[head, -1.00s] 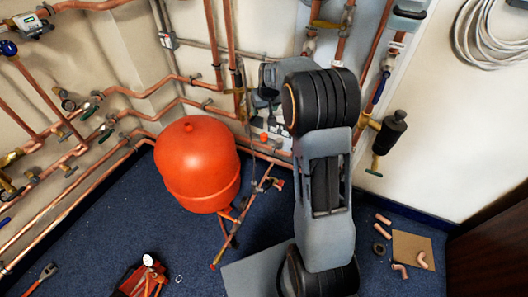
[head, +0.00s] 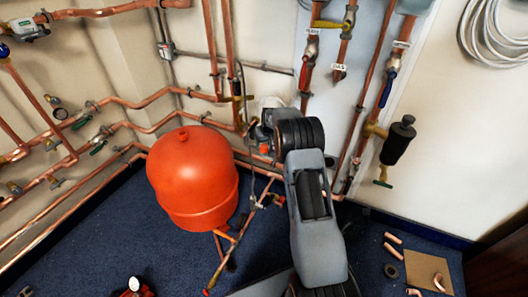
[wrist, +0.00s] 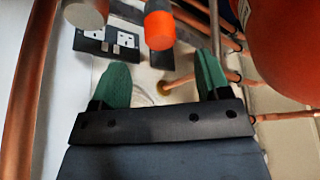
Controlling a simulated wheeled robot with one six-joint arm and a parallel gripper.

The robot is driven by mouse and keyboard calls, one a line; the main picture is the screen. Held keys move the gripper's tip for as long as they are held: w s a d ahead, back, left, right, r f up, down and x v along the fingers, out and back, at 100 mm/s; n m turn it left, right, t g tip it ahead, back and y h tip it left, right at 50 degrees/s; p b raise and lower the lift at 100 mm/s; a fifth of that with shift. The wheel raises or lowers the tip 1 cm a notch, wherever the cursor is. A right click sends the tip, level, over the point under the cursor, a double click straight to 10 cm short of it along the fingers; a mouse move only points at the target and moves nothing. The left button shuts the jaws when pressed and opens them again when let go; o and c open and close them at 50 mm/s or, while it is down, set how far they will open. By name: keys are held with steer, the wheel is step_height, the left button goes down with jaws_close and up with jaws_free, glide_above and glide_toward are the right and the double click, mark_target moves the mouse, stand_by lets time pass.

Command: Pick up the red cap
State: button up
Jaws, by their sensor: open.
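The red cap (wrist: 159,30) is orange-red and sits on the end of a pale grey stub in the wrist view. It lies beyond my fingertips, in line with the space between them. My gripper (wrist: 163,76) is open, with its two green fingers spread and nothing between them. The cap is apart from both fingers. In the head view a small red spot that looks like the cap (head: 263,149) shows just left of my arm, near the wall pipes. My fingers cannot be made out there.
A large red tank (head: 193,180) stands left of my arm; it also fills the upper right of the wrist view (wrist: 291,45). Copper pipes (wrist: 25,90) run close by on both sides. A double wall socket (wrist: 108,45) is at upper left. Copper fittings lie near cardboard (head: 425,268).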

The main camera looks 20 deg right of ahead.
mark_target(264, 146)
steer(key=shift+b+x, duration=1.35)
steer(key=shift+x, duration=1.3)
steer(key=shift+s, duration=0.1)
steer(key=c, duration=1)
